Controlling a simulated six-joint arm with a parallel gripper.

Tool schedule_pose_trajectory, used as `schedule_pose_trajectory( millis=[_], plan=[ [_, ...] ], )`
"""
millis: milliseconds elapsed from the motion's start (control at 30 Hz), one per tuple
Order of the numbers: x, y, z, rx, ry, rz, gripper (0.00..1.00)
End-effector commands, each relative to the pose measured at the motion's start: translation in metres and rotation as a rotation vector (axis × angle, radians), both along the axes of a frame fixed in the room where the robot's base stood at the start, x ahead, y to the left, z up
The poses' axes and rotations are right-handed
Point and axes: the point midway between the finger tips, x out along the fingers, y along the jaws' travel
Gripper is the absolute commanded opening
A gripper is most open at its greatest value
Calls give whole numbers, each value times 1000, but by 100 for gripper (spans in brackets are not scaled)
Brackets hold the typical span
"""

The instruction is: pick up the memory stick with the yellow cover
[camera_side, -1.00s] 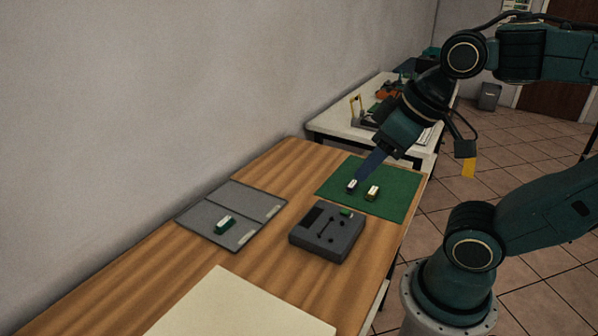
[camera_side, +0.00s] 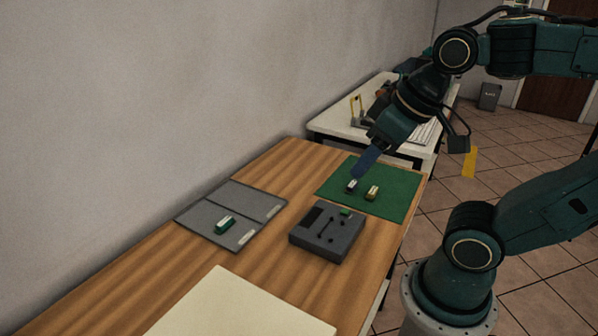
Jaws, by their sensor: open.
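The memory stick with the yellow cover (camera_side: 372,193) lies on the green mat (camera_side: 394,208). A second memory stick with a dark bluish cover (camera_side: 352,186) lies just left of it on the mat. My gripper (camera_side: 358,174) is above the mat with its blue fingers pointing down and left, close over the dark stick and up and left of the yellow one. It is open and holds nothing that I can see. The gap between its fingers is hard to make out from this side.
A dark grey box device (camera_side: 326,243) with a small green piece (camera_side: 346,212) on top stands in front of the mat. A grey two-part tray (camera_side: 258,199) at left holds a green stick (camera_side: 225,224). A cream sheet (camera_side: 235,308) lies at the front. Bare wood lies between them.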

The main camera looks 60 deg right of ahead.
Motion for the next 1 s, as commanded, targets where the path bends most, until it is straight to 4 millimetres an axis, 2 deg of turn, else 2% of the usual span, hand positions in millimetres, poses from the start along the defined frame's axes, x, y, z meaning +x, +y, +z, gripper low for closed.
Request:
schedule_pose_trajectory(
  millis=[267, 467, 700, 1000],
  plan=[
    [32, -27, 2, 38, 62, -190, 45],
    [61, -60, -2, 79, 113, -371, 45],
    [90, -109, -17, 130, 173, -590, 45],
    [111, -181, -48, 198, 239, -866, 45]
  ],
)
